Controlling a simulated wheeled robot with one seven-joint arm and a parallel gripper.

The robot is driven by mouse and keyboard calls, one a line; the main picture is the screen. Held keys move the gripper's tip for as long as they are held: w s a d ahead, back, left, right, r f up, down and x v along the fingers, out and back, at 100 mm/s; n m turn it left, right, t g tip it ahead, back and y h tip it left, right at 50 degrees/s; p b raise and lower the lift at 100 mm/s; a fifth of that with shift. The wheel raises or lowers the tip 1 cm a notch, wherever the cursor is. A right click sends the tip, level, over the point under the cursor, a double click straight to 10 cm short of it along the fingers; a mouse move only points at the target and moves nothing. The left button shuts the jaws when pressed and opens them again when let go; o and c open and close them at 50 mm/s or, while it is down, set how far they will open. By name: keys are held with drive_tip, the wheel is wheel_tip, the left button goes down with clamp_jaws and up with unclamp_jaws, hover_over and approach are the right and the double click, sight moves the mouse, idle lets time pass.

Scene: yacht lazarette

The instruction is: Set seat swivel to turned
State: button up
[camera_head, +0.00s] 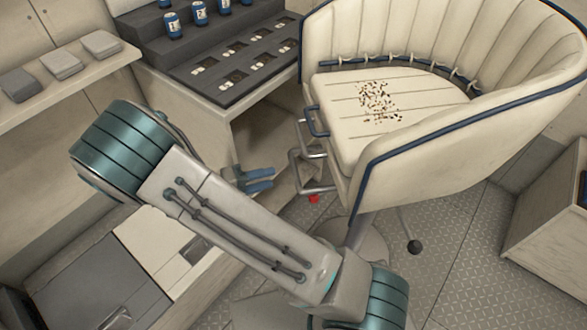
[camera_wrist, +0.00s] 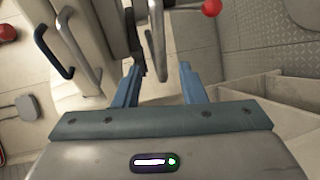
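The seat is a cream tub chair (camera_head: 345,135) with blue piping, on a round pedestal. Its open front faces left in the head view, and crumbs lie on the cushion. Blue and grey loop handles (camera_head: 313,120) project from its front left side. A red knob (camera_head: 314,199) shows below them and also in the wrist view (camera_wrist: 211,7). A black knob (camera_head: 414,247) is on a rod under the seat. My gripper (camera_head: 255,179) is left of the handles. In the wrist view its fingers (camera_wrist: 158,88) are apart and empty, with a grey bar (camera_wrist: 156,40) just beyond them; contact is unclear.
A stepped dark rack (camera_head: 225,55) with blue-and-white cans stands behind, left of the seat. A shelf (camera_head: 65,65) with grey folded items is at left. A wooden cabinet (camera_head: 545,220) is at right. Patterned floor (camera_head: 460,260) is clear between seat and cabinet.

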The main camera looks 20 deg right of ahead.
sight(295, 169)
drive_tip(key=x, duration=0.9)
drive_tip(key=shift+d, duration=0.15)
clamp_jaws()
